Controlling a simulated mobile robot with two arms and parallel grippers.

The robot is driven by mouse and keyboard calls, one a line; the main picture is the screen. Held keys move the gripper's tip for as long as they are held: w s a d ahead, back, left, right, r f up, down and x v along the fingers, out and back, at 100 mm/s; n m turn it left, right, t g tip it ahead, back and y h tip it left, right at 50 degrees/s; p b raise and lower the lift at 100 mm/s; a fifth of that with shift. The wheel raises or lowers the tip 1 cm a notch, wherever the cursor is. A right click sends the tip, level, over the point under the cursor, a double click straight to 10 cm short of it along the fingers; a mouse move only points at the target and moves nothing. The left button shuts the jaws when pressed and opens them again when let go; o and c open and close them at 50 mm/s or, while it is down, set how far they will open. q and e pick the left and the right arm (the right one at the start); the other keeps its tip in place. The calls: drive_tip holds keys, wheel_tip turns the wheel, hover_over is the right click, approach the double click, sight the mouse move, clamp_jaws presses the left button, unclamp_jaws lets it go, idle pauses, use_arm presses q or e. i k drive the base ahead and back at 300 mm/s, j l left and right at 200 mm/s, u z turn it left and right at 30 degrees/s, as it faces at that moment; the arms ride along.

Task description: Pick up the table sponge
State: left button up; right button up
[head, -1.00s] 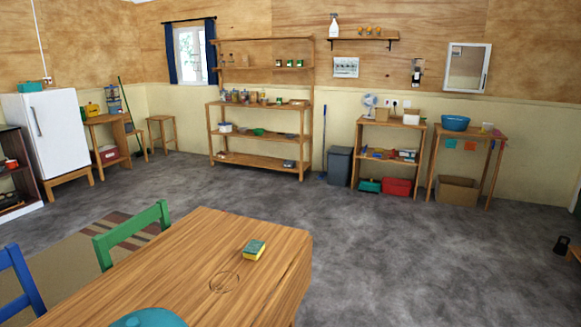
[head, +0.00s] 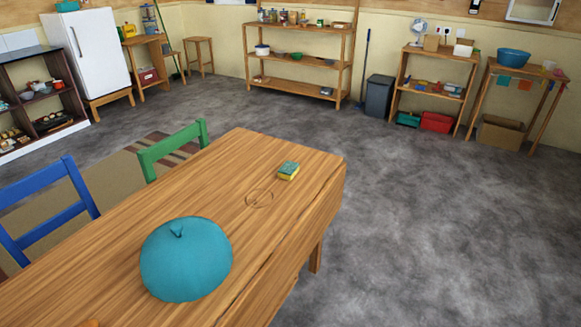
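Neither of my grippers shows in the head view.
A teal rounded object with a short stem (head: 186,260) sits on the nearer part of the table. A green chair (head: 172,148) and a blue chair (head: 45,205) stand along the table's left side. The grey floor (head: 420,220) right of the table is clear. Shelves (head: 297,60) stand along the back wall.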

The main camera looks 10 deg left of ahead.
sight(289, 169)
drive_tip(key=i+l, duration=1.25)
